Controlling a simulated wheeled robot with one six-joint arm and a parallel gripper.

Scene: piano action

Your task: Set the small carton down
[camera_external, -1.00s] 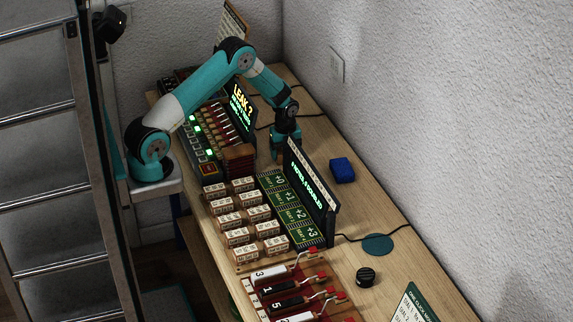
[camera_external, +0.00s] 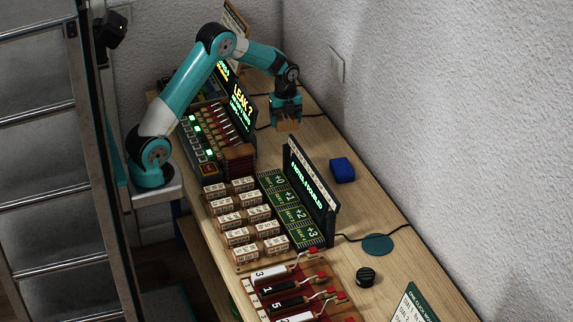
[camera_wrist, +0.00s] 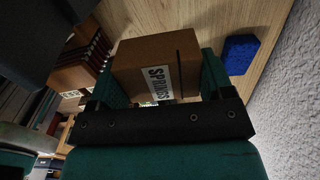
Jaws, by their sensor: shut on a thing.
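The small carton (camera_wrist: 152,60) is a brown box with a white label reading "SPRINGS". In the wrist view it sits between the two teal fingers of my gripper (camera_wrist: 160,88), which is shut on it. In the external view my gripper (camera_external: 286,112) points down with the carton (camera_external: 288,126) at its tips. It looks to be above the table (camera_external: 305,140), behind the dark display panel. The carton's underside is hidden.
A blue block (camera_external: 342,170) lies to the right on the table, also in the wrist view (camera_wrist: 240,54). The dark display panel (camera_external: 312,190) stands upright nearby. Wooden blocks (camera_external: 240,215) fill the board left of it. Bare table lies around the blue block.

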